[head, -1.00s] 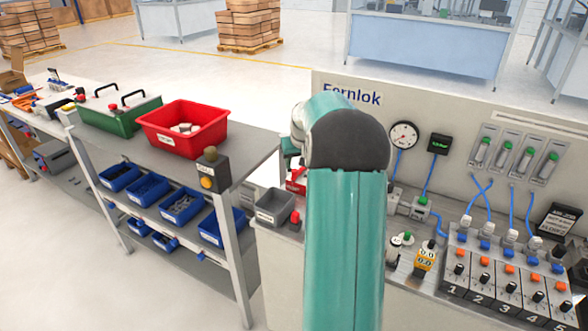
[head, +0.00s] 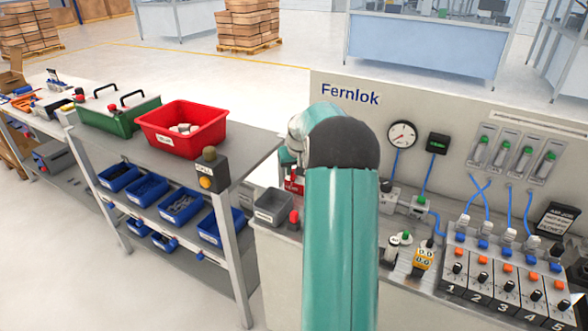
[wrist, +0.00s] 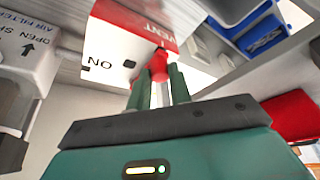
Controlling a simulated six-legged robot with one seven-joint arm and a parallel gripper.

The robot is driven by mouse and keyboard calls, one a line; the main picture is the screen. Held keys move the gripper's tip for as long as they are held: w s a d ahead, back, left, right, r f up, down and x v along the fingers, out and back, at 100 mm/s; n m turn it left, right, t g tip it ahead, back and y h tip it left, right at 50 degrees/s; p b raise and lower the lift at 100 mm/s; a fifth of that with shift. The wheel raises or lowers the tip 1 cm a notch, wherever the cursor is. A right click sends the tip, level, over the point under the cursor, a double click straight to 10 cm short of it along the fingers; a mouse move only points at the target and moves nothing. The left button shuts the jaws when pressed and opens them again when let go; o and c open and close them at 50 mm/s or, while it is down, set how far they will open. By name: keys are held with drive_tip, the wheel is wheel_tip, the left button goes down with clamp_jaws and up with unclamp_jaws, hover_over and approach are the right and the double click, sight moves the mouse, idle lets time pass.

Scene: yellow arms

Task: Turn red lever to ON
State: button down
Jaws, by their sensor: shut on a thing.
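The red lever (wrist: 158,66) shows in the wrist view in front of a red and white valve box (wrist: 108,62). The white face carries the word ON, upside down in this view, and the red part reads VENT. My gripper (wrist: 158,80) is shut on the lever, with one dark green finger on each side of it. The lever's lower part is partly hidden between the fingers. In the head view a small part of the red box (head: 293,186) shows left of my arm. My gripper and the lever are hidden there behind my teal arm.
A grey panel marked Fernlok (head: 350,95) rises behind the bench, with a round gauge (head: 402,135). Valves and numbered switches (head: 505,285) crowd the right.

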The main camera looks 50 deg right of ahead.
drive_tip(key=s+n, duration=0.1)
drive_tip(key=s+d+n+y, duration=0.1)
drive_tip(key=n, duration=0.1)
drive_tip(key=d+n, duration=0.1)
drive_tip(key=shift+s+n+t+y, duration=0.4)
drive_tip(key=shift+s+d+n+y, duration=0.4)
drive_tip(key=shift+d+n, duration=0.1)
drive_tip(key=shift+n, duration=0.55)
drive_tip(key=shift+s+d+n+y, duration=0.4)
drive_tip(key=shift+d+n, duration=0.1)
drive_tip(key=shift+n, duration=0.55)
drive_tip(key=c, duration=1.3)
unclamp_jaws()
drive_tip(key=v, duration=1.4)
drive_tip(key=shift+w, duration=0.2)
